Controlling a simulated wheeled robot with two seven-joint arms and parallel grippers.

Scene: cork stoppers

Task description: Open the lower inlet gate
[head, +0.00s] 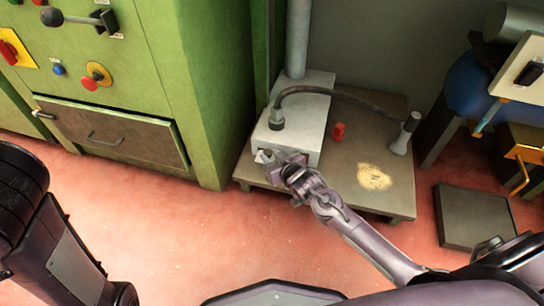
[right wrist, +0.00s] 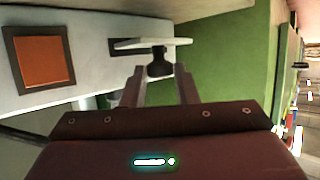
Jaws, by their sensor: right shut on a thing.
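A white box (head: 305,108) stands on a low brown platform (head: 330,199) beside a green cabinet. In the right wrist view a pale gate plate (right wrist: 178,42) sticks out of a dark slot (right wrist: 123,46) in the white wall (right wrist: 95,75). The plate carries a dark knob (right wrist: 159,64). My right gripper (head: 277,163) is at the low front of the white box. In the right wrist view its fingers (right wrist: 159,72) are shut on the dark knob. Only links of my left arm show at the left edge; its gripper is out of view.
A dark hose (head: 340,93) arches from the box to a grey nozzle (head: 404,135) on the platform. A red piece (head: 338,131) and a pale powder patch (head: 374,177) lie there. The green cabinet (head: 190,90) is close on the left. A dark flat slab (head: 474,217) lies right.

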